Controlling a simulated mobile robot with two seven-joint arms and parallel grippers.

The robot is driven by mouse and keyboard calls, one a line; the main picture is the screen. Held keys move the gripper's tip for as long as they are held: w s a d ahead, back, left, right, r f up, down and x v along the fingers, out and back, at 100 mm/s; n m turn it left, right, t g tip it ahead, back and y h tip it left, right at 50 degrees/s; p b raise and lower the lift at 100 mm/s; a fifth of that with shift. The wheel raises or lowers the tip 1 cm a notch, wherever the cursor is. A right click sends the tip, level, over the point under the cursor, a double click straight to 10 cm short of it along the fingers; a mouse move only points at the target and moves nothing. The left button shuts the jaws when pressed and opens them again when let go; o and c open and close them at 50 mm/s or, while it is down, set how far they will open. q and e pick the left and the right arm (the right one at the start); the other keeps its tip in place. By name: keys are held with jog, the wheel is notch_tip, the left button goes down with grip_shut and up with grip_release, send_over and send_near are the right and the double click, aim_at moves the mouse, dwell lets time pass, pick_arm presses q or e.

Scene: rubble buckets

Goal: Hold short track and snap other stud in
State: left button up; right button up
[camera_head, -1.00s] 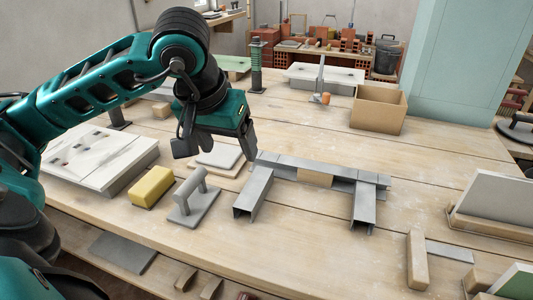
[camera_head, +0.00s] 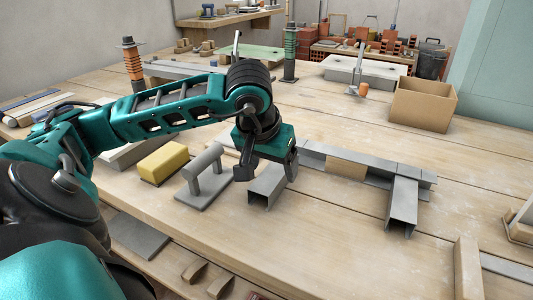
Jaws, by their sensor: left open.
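A grey metal track (camera_head: 385,170) lies across the bench at the middle right. Two short grey studs run from it toward me: the left stud (camera_head: 262,188) and the right stud (camera_head: 402,203). A tan block (camera_head: 345,167) sits at the track's middle. My left gripper (camera_head: 266,174) is open over the left stud, one finger on each side of it in the picture. I cannot tell whether the fingers touch it. The gripper hides the stud's far end and its joint with the track. My right gripper is not in view.
A grey float (camera_head: 204,182) and a yellow sponge (camera_head: 163,163) lie just left of the left stud. A cardboard box (camera_head: 423,104) stands at the back right. A wooden piece (camera_head: 467,268) lies at the front right. The bench before the studs is clear.

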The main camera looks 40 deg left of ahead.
aim_at(274, 172)
pick_arm(q)
jog(key=shift+x, duration=1.65)
jog(key=shift+r, duration=0.1)
jog(key=c, duration=1)
jog(key=o, duration=1.1)
jog(key=shift+r, duration=0.1)
jog(key=p+v, duration=0.3)
jog(key=v, duration=0.9)
jog(key=shift+s+r, duration=0.2)
jog(key=shift+r, duration=0.05)
jog(key=shift+r, duration=0.1)
